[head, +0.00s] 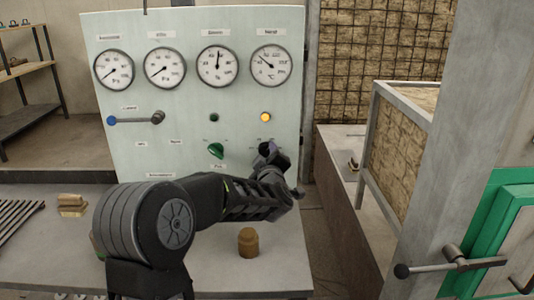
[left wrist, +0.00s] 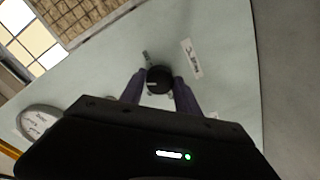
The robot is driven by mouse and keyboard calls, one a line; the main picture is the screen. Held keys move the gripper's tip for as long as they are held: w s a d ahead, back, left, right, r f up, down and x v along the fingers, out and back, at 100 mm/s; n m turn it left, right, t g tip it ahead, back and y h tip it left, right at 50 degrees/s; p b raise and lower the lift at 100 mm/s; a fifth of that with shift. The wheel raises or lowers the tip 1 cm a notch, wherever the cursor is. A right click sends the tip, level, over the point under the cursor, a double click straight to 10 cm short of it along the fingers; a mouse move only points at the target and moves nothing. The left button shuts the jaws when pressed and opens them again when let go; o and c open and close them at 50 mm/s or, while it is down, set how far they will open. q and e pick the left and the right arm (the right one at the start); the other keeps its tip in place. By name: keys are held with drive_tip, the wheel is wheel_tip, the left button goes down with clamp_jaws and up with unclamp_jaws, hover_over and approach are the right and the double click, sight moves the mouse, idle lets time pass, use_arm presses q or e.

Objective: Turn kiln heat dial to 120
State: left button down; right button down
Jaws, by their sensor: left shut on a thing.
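The kiln control panel (head: 190,110) is a pale upright board with several round gauges. The rightmost gauge (head: 270,66), marked °C, has its needle pointing up and left. My left gripper (head: 272,152) is at the panel's lower right, shut on a black round dial. In the left wrist view the black dial (left wrist: 159,79) sits between the two fingers, with a pale mark on its face. The dial's scale is mostly hidden by my gripper in the head view, and the reading cannot be made out. My right gripper is not in view.
A green knob (head: 216,150) is left of my gripper. A yellow lamp (head: 265,117) is lit above it. A lever with a blue end (head: 112,120) is on the panel's left. A brown weight-like object (head: 248,242) stands on the table below my arm.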

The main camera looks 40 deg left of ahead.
use_arm(q)
drive_tip(key=shift+f, duration=0.1)
drive_tip(key=c, duration=0.9)
unclamp_jaws()
drive_tip(key=shift+d, duration=0.1)
drive_tip(key=v, duration=0.7)
drive_tip(key=shift+s+d, duration=0.2)
drive_tip(key=shift+s, duration=0.15)
